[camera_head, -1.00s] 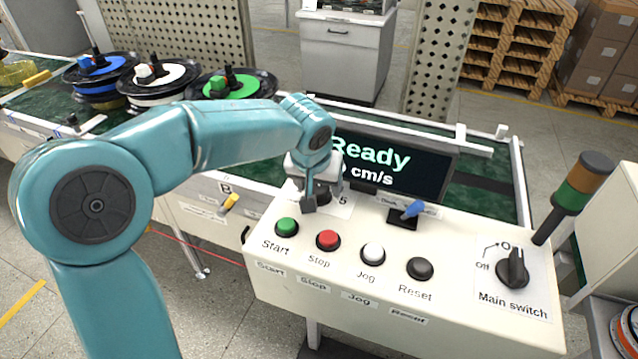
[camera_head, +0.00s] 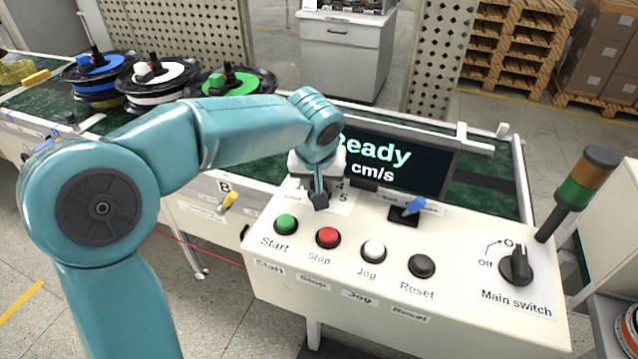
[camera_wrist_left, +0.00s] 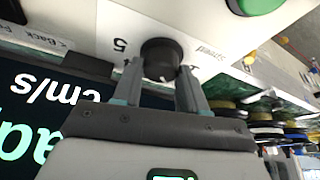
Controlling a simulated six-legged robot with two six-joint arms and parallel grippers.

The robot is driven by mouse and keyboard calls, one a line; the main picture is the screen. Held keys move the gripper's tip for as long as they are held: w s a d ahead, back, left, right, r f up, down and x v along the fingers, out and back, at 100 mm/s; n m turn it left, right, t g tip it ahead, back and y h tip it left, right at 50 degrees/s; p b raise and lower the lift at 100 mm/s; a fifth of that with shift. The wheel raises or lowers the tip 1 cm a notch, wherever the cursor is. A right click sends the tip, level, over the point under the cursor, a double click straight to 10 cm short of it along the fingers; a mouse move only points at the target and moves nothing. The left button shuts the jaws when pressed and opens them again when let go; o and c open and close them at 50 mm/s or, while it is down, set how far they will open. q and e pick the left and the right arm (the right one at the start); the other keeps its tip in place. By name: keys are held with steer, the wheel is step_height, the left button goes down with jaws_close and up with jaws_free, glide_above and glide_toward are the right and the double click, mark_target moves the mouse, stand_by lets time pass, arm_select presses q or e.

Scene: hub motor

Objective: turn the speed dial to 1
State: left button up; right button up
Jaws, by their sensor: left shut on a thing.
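The black speed dial (camera_wrist_left: 160,58) sits on its white scale plate on the control panel. In the left wrist view it is between the fingers of my left gripper (camera_wrist_left: 160,78), which is shut on it. A light mark shows on the knob's near edge, and the scale number 5 (camera_wrist_left: 121,45) shows beside it. In the head view my left gripper (camera_head: 319,198) comes down on the dial from above and hides most of it; the scale numbers 4 and 5 show to its right. The display (camera_head: 395,165) reads "Ready" and "cm/s", with its left edge covered. My right gripper is not in view.
Start (camera_head: 286,225), Stop (camera_head: 328,237), Jog (camera_head: 373,251) and Reset (camera_head: 422,266) buttons line the panel's front. The main switch (camera_head: 516,264) and signal tower (camera_head: 580,190) are at the right. Spools (camera_head: 235,84) stand behind my arm.

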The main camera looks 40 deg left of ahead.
arm_select(q)
steer(key=n+y+b, duration=0.1)
steer(key=n, duration=0.2)
steer(key=shift+w+b, duration=0.1)
steer(key=shift+b, duration=0.3)
steer(key=shift+d+n+g+y+b, duration=0.1)
steer(key=shift+n+g+y+b, duration=0.35)
steer(key=shift+n, duration=1.25)
steer(key=shift+g, duration=0.25)
steer(key=o, duration=1.1)
steer(key=shift+c, duration=0.2)
